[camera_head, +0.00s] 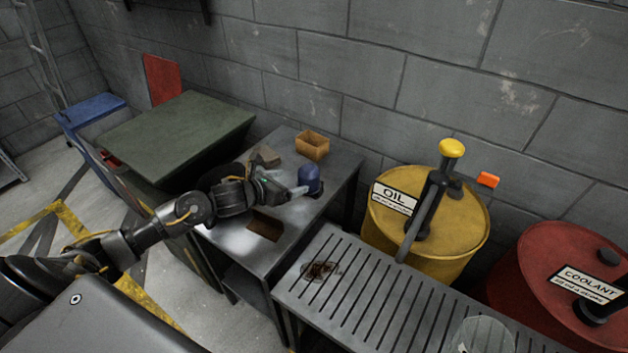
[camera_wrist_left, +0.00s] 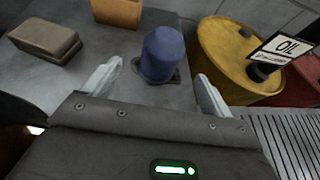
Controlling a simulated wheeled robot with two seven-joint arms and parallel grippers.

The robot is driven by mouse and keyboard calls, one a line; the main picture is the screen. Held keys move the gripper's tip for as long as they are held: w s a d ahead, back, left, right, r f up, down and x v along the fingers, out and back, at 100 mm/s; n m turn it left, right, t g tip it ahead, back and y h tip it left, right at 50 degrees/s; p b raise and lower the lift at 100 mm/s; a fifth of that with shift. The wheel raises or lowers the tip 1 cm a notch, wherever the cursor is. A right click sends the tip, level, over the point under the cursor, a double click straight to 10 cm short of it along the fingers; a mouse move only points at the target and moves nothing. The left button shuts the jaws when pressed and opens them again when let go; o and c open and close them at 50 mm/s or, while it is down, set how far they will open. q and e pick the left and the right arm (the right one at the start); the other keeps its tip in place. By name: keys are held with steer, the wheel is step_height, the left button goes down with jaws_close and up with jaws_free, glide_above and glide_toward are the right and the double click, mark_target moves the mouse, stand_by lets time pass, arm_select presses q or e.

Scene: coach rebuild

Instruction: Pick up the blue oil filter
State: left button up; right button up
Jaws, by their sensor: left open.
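The blue oil filter (camera_head: 309,177) stands upright on the grey metal bench (camera_head: 338,167), on a small dark patch. In the left wrist view the filter (camera_wrist_left: 162,54) shows just beyond and between the two pale fingers. My left gripper (camera_head: 297,190) reaches in from the left, close to the filter. In the left wrist view the gripper (camera_wrist_left: 158,87) is open and empty, one finger to each side of the filter's line. I cannot tell whether a finger touches it. My right gripper is not in view.
A tan open box (camera_head: 313,146) and a brown block (camera_head: 266,156) sit behind the filter. A slatted grate (camera_head: 375,297), a yellow oil drum (camera_head: 440,235) and a red coolant drum (camera_head: 540,282) stand to the right.

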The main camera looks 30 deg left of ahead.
mark_target(300, 177)
arm_select(q)
steer(key=shift+w+f, duration=0.1)
steer(key=shift+w, duration=0.1)
steer(key=shift+d+r+m, duration=0.1)
steer(key=shift+r+m, duration=0.1)
steer(key=shift+m, duration=0.1)
steer(key=shift+x, duration=2.15)
steer(key=shift+w+f, duration=0.2)
steer(key=shift+w, duration=0.2)
steer(key=shift+p, duration=0.3)
steer(key=shift+w+d, duration=0.1)
steer(key=shift+w, duration=0.15)
steer(key=x, duration=0.2)
steer(key=p+x, duration=0.1)
steer(key=shift+w+d+f, duration=0.2)
steer(key=shift+w+d, duration=0.05)
steer(key=shift+d, duration=0.15)
steer(key=shift+w+d+f, duration=0.1)
steer(key=shift+w+f, duration=0.1)
steer(key=shift+w, duration=0.2)
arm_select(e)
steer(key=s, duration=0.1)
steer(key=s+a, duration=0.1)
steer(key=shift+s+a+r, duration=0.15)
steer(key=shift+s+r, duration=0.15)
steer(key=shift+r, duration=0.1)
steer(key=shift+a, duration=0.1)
